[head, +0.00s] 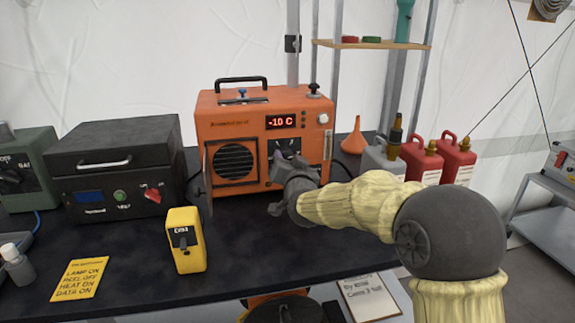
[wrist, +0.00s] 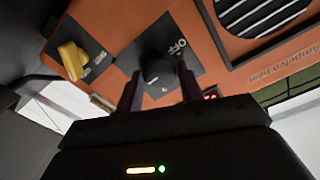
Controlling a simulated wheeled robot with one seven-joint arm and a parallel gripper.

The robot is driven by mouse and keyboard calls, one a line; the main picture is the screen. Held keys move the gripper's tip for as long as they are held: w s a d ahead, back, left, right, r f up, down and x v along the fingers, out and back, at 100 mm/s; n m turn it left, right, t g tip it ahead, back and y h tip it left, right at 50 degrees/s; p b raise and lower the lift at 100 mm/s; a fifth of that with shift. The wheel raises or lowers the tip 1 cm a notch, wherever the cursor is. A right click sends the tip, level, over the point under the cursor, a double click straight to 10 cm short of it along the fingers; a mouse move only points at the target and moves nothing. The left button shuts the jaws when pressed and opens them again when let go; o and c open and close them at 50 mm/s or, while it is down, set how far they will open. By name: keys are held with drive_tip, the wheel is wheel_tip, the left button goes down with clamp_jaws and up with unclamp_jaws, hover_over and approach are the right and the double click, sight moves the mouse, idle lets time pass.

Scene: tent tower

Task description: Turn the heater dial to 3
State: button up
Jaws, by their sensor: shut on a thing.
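The orange heater (head: 212,124) stands on the dark bench, and its red display (head: 281,121) reads -10 C. My gripper (head: 279,168) is at the heater's front, right of the round grille, and hides most of the dial in the head view. In the wrist view the black heater dial (wrist: 158,72) sits on a dark plate marked OFF, between the two fingers of my gripper (wrist: 160,88). The gripper is shut on the dial. The dial's pointer and its numbers cannot be read.
A yellow knob or lever (wrist: 72,60) is on another dark plate beside the dial. A yellow box (head: 185,245) and a yellow note card (head: 80,280) are at the bench front. A black case (head: 115,150) stands left, an orange funnel (head: 356,138) and red cans (head: 420,160) right.

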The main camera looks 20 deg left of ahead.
drive_tip(key=shift+f+m, duration=0.3)
drive_tip(key=o, duration=0.8)
drive_tip(key=shift+a, duration=0.1)
drive_tip(key=shift+o, duration=1)
drive_tip(key=shift+r, duration=0.2)
drive_tip(key=shift+s, duration=0.15)
drive_tip(key=v, duration=1.7)
